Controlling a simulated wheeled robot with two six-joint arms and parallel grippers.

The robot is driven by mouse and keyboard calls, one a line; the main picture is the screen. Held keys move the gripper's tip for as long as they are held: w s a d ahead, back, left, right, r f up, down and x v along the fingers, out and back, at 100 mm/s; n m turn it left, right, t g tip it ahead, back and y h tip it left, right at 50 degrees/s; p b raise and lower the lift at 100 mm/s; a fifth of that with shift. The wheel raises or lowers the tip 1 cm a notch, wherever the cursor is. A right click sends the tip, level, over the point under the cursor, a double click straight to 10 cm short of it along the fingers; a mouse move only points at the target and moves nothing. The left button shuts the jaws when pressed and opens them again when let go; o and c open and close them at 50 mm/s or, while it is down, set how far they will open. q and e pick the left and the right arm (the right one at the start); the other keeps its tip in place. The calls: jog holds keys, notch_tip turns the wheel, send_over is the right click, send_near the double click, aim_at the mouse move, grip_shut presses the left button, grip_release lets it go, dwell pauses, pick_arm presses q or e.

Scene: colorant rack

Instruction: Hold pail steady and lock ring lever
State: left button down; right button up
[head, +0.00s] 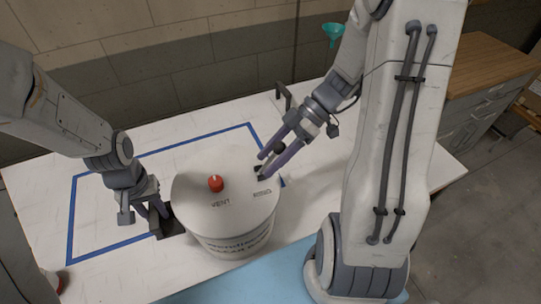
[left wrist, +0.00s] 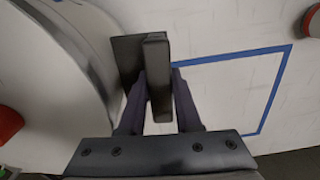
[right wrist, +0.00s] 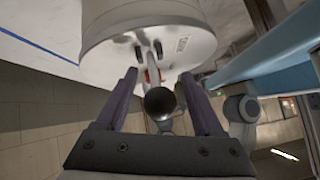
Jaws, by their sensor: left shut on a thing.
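The white pail (head: 225,215) stands upright on the table, its lid bearing a red vent knob (head: 215,183). My left gripper (head: 158,215) is beside the pail's left side; in the left wrist view its fingers (left wrist: 160,105) are shut on a dark upright bar (left wrist: 157,75) next to the pail wall (left wrist: 75,70). My right gripper (head: 264,166) is at the lid's right edge, by a small black part (head: 258,171). In the right wrist view its fingers (right wrist: 160,88) are apart, with a dark round knob (right wrist: 159,103) between them. I cannot tell whether they touch it.
Blue tape (head: 70,215) outlines an area on the white table. A light blue mat (head: 260,272) lies in front. A dark bracket (head: 283,97) stands at the back edge, with a green funnel (head: 333,32) beyond. A wooden-topped cabinet (head: 490,65) is at the right.

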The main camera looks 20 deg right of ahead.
jog(key=v, duration=1.2)
pick_arm(q)
jog(key=c, duration=0.5)
grip_release()
